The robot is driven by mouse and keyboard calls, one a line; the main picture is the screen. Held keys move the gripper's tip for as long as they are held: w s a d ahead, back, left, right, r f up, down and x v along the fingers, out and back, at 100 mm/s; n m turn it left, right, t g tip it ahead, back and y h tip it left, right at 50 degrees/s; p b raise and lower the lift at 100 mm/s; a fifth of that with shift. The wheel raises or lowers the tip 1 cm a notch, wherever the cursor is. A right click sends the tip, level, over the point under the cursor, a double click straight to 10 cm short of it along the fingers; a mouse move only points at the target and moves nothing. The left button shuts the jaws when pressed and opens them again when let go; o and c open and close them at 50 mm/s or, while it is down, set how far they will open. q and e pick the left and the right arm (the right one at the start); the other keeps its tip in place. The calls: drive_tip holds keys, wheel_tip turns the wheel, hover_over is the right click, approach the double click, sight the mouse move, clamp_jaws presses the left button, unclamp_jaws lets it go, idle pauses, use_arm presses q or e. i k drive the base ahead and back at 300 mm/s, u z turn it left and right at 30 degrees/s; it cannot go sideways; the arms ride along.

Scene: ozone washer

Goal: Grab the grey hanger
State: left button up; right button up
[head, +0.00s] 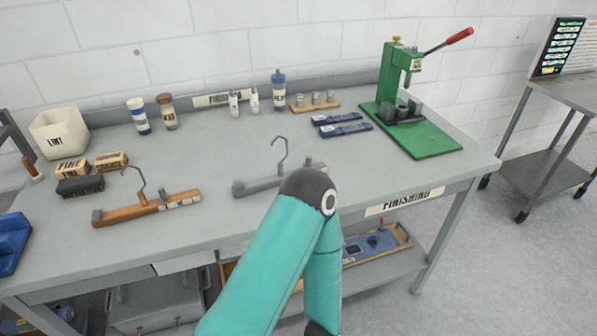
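The grey hanger (256,184) lies on the grey workbench (225,215), near the middle. Its thin metal hook (281,153) stands up from the bar. A bent teal link of my arm covers the bench just in front of it and hides part of the bar's right side. A brown wooden hanger (140,211) with an upright hook lies further left. Neither of my grippers shows in the head view.
A green press (391,80) with a red-handled lever stands at the back right. Blue cases (345,130), bottles (279,90), a LINT bin (60,132) and small brushes (80,186) stand around. The bench is bare between the two hangers.

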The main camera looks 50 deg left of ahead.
sight(240, 189)
drive_tip(key=z, duration=1.25)
drive_tip(key=i, duration=0.15)
drive_tip(key=u, duration=2.75)
drive_tip(key=k, duration=0.95)
drive_tip(key=u, duration=0.2)
drive_tip(key=i, duration=0.95)
drive_tip(key=z, duration=0.05)
